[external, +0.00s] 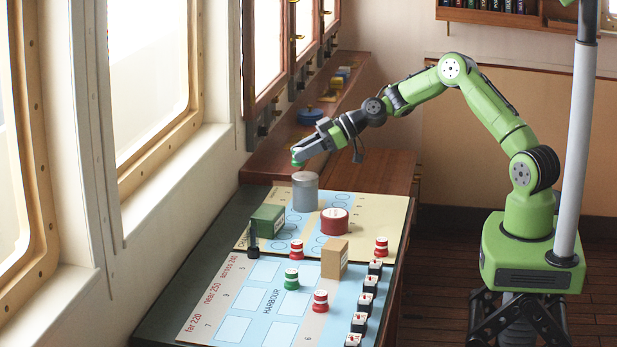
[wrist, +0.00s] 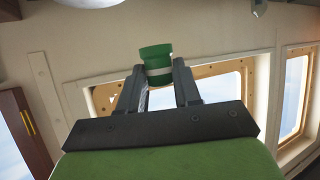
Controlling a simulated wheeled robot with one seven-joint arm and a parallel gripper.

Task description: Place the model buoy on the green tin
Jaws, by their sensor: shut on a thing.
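My gripper (external: 303,153) is shut on a model buoy (external: 297,161), green with a white band. In the wrist view the buoy (wrist: 156,62) sits between the fingertips (wrist: 160,82), its green top sticking out beyond them. In the external view the held buoy appears just above and left of the top of a grey cylinder; the gap in depth is hard to judge.
The grey cylinder (external: 305,193), a red round tin (external: 334,222), a tan block (external: 334,259) and a dark upright peg (external: 253,240) stand near the green tin. Several small red or green buoys stand on the chart (external: 235,297). Windows line the left wall.

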